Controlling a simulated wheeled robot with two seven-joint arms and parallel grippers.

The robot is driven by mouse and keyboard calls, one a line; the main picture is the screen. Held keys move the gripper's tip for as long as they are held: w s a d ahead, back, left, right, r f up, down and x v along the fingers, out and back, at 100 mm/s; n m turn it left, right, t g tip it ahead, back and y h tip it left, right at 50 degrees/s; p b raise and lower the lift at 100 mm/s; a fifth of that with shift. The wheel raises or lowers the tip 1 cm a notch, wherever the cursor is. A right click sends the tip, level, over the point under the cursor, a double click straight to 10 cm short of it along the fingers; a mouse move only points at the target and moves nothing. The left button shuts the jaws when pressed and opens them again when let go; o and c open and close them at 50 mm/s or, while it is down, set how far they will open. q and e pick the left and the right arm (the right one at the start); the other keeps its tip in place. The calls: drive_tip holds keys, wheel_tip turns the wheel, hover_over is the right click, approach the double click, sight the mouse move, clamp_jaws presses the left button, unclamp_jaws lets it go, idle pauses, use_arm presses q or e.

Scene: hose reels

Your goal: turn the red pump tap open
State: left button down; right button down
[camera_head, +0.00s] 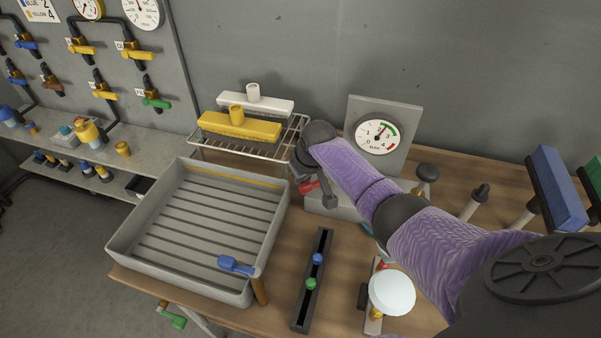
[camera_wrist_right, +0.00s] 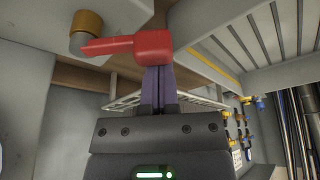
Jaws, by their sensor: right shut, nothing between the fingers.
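The red pump tap (camera_head: 308,186) shows partly beside my right gripper, in front of the grey pump box (camera_head: 342,210) with the pressure gauge. In the right wrist view the tap's red lever (camera_wrist_right: 125,45) runs across the top, its thin end to the left near a brass fitting (camera_wrist_right: 86,24). My right gripper (camera_wrist_right: 160,72) is shut with nothing between its fingers. Its fingertips end right at the thick part of the lever; whether they touch it I cannot tell. In the head view my right gripper (camera_head: 328,200) is small and partly hidden by its purple arm. My left gripper is out of view.
A grey slatted tray (camera_head: 125,232) with a blue brush-like tool (camera_head: 236,265) lies left of the pump. A wire rack (camera_head: 285,145) holds yellow and white blocks behind. A slider track (camera_head: 303,312) and a white dome (camera_head: 391,293) stand in front.

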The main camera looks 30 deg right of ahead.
drive_tip(key=n+p, duration=0.1)
drive_tip(key=s+n+y+p, duration=0.1)
drive_tip(key=shift+s+a+r+n, duration=0.1)
drive_tip(key=shift+s+r+n, duration=0.05)
drive_tip(key=shift+s+n, duration=0.15)
drive_tip(key=shift+s+p, duration=0.15)
drive_tip(key=shift+p, duration=0.15)
drive_tip(key=shift+s+p, duration=0.25)
drive_tip(key=shift+p, duration=0.1)
